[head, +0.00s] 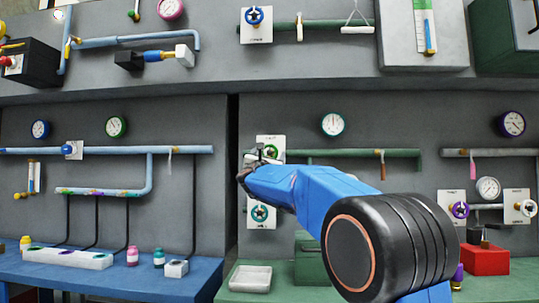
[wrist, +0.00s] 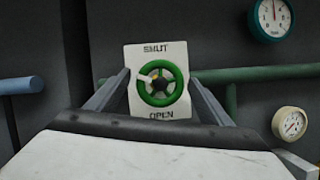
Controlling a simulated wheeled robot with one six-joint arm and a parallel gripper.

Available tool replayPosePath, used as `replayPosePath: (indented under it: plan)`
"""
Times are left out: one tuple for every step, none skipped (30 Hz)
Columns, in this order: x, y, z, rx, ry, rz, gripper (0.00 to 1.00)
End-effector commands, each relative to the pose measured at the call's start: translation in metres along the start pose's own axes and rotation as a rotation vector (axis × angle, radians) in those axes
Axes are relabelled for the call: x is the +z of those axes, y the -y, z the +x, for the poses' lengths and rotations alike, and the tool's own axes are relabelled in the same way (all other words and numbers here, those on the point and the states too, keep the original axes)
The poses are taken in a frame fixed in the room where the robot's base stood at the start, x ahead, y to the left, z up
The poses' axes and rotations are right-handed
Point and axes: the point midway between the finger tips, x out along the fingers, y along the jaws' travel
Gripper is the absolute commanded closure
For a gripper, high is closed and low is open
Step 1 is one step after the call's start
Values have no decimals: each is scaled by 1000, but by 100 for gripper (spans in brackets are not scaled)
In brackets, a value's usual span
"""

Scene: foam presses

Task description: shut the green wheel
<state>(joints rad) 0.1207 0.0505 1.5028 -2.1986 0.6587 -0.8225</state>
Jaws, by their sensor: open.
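The green wheel (wrist: 163,97) is mounted on a white plate (wrist: 146,60) marked SHUT at the top and OPEN at the bottom. A white mark on the wheel points to the left, between the two words. My gripper (wrist: 158,84) is open, with one finger on each side of the plate in the wrist view. I cannot tell whether the fingers touch anything. In the head view my gripper (head: 256,160) is in front of the plate and hides part of it; an edge of the green wheel (head: 273,152) shows beside it.
A green pipe (head: 350,153) runs right from the wheel, under a teal-rimmed gauge (head: 333,124). A white tray (head: 250,278) and a red box (head: 486,260) stand on the green bench below.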

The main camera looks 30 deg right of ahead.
Motion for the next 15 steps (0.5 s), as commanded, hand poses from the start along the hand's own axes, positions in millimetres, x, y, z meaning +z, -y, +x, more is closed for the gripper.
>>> replayPosePath:
  plan:
    - [-1, 0, 4, -1, 0, -1, 26]
    - [-1, 0, 6, -1, -1, 0, 26]
    - [-1, 0, 7, -1, 0, 0, 26]
    - [0, 0, 8, -1, 0, 0, 26]
    - [0, 0, 9, -1, 0, 0, 26]
    - [0, 0, 10, -1, 0, 0, 26]
    - [0, 0, 10, -1, 0, 0, 26]
    - [0, 0, 10, -1, 0, 0, 26]
    - [0, 0, 10, -1, 0, 0, 26]
    - [0, 0, 10, -1, 0, 0, 26]
    - [0, 0, 10, -1, 0, 0, 26]
    - [0, 0, 10, 0, 0, 0, 26]
    - [0, 0, 10, -1, 0, 0, 26]
    - [0, 0, 10, 0, 0, 0, 33]
    - [0, 0, 9, 0, 0, 0, 43]
